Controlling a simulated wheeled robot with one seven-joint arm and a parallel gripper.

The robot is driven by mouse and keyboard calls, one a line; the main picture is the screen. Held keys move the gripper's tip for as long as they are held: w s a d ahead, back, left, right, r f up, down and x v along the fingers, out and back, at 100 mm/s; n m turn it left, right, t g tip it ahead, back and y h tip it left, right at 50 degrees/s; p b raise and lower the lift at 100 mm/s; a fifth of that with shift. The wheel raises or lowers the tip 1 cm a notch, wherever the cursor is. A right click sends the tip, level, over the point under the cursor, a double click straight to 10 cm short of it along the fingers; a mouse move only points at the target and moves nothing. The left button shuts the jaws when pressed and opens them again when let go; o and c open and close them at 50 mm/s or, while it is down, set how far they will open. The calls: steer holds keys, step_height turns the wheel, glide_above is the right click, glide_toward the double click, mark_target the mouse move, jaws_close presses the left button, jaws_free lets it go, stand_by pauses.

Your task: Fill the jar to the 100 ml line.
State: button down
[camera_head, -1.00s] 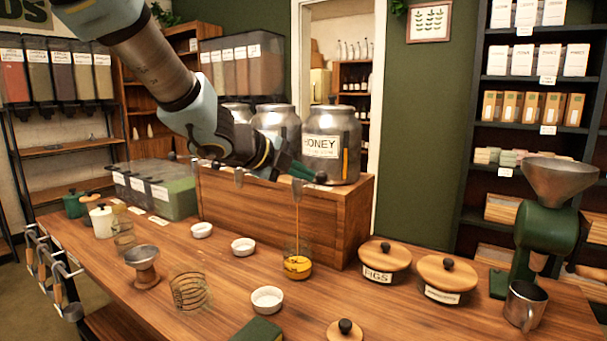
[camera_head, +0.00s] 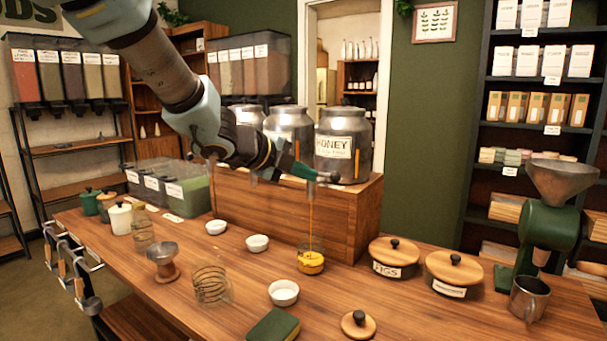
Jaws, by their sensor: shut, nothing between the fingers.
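A glass jar (camera_head: 311,262) stands on the counter below the honey tank (camera_head: 342,145). Amber honey fills its lower part, and a thin amber stream (camera_head: 311,215) runs down into it from above. The jar's lines are too small to read, so I cannot tell the level against the 100 ml line. My gripper (camera_head: 326,178) is shut and empty at the front of the honey tank's lower part, above the jar. It hides the tank's tap, and I cannot tell whether it touches it.
The wooden stand (camera_head: 345,222) bears several metal tanks behind the jar. White bowls (camera_head: 284,292), an empty wire-like glass (camera_head: 211,284), a funnel (camera_head: 163,262) and lidded FIGS pot (camera_head: 394,257) surround the jar. A grinder (camera_head: 545,225) stands at the right.

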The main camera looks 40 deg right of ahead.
steer(key=s+v, duration=0.1)
steer(key=v, duration=0.9)
steer(key=shift+s+a, duration=0.25)
steer(key=shift+s, duration=0.15)
